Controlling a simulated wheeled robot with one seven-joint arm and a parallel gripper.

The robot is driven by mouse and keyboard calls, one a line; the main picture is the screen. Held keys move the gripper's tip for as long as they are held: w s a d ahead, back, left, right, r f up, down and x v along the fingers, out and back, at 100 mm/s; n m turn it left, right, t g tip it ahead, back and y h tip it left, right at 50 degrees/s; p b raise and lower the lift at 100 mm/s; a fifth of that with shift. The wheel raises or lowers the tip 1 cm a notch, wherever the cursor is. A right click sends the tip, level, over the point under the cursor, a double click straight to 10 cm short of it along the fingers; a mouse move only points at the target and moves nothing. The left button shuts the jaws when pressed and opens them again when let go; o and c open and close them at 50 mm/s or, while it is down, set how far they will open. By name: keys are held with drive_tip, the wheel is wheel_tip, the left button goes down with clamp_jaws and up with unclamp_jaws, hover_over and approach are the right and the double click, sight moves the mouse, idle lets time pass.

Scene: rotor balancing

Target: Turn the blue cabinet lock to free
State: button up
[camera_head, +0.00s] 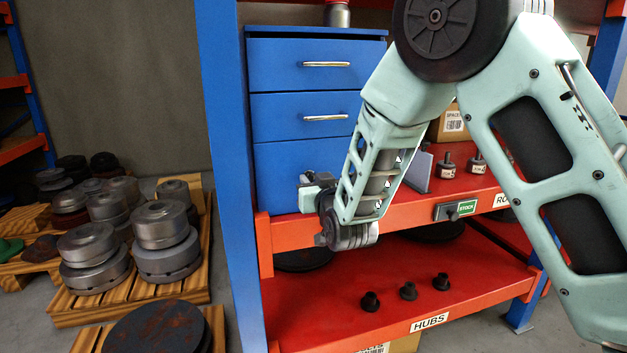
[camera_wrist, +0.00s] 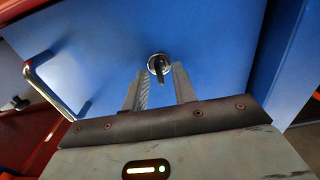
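The blue cabinet (camera_head: 280,165) stands on the red shelf of the rack, and its lower front also fills much of the wrist view (camera_wrist: 215,45). In the wrist view the cabinet lock (camera_wrist: 158,62) is a round silver cylinder with a dark narrow key or tab pointing down. My gripper (camera_wrist: 161,78) is open, with one finger on each side of the tab and gaps showing between. In the head view my gripper (camera_head: 316,188) is at the cabinet's lower front, and the lock is hidden there.
Two drawers with silver handles (camera_head: 326,64) are above the lower front. A curved metal handle (camera_wrist: 48,92) is at left in the wrist view. A blue rack post (camera_head: 228,180) stands left of the cabinet. Small black hubs (camera_head: 408,291) sit on the lower red shelf.

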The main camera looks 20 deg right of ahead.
drive_tip(key=shift+w, duration=0.2)
clamp_jaws()
drive_tip(key=shift+f+m+b, duration=0.1)
drive_tip(key=shift+m+b, duration=0.2)
drive_tip(key=shift+b, duration=0.2)
drive_tip(key=m+b, duration=0.8)
drive_tip(key=b, duration=0.1)
drive_tip(key=m+b, duration=0.9)
drive_tip(key=b, duration=0.1)
drive_tip(key=shift+d+f, duration=0.15)
drive_tip(key=shift+m, duration=0.3)
